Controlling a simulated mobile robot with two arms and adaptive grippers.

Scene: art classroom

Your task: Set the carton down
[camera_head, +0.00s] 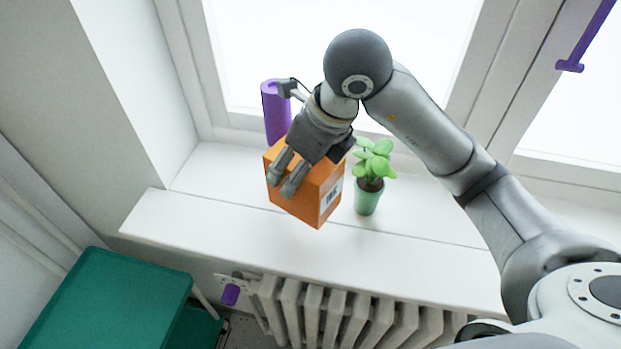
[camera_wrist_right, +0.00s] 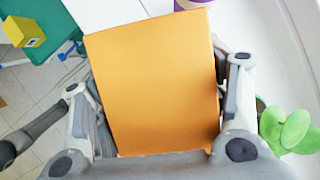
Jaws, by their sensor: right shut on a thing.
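The carton (camera_head: 327,199) is an orange box with a white barcode label on one side. My right gripper (camera_head: 290,178) is shut on it from above. In the right wrist view the carton (camera_wrist_right: 152,85) fills the space between the two fingers of the right gripper (camera_wrist_right: 160,95). In the head view the carton is in front of the white windowsill (camera_head: 225,218), tilted in the picture; I cannot tell whether its base touches the sill. My left gripper is not in view.
A potted green plant (camera_head: 367,197) stands on the sill just right of the carton. A purple cylinder (camera_head: 275,112) stands behind it at the left. A radiator (camera_head: 330,310) is below the sill, and a green table (camera_head: 115,300) is at lower left. The sill's left end is clear.

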